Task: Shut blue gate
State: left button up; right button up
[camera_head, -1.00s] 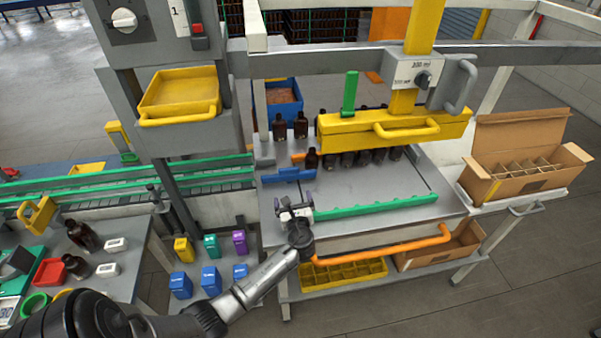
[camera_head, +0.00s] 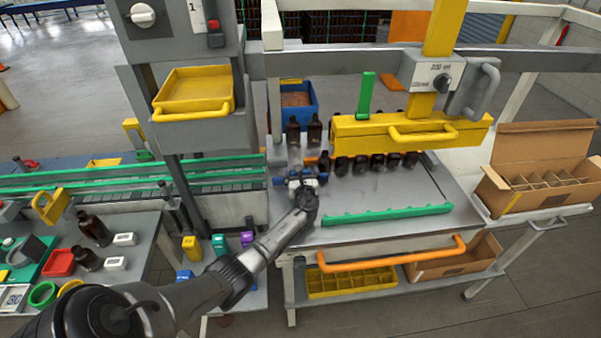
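The blue gate (camera_head: 279,181) is a low blue bar on the grey table top, at the left edge near the bottles. Its middle is hidden behind my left gripper (camera_head: 301,178), and blue shows on both sides of it. My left arm comes in from the lower left, and the gripper is at the gate. Whether the fingers touch or grip it cannot be told. My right gripper is not in view.
Dark bottles (camera_head: 314,131) stand behind the gate, and several more are under a yellow bar (camera_head: 400,130). A green notched rail (camera_head: 387,215) lies in front on the table (camera_head: 390,190). An orange handle (camera_head: 390,257) runs along the front edge.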

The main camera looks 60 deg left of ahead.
pick_arm(q)
jog(key=shift+w+a, duration=0.2)
jog(key=shift+a, duration=0.35)
jog(key=c, duration=1.1)
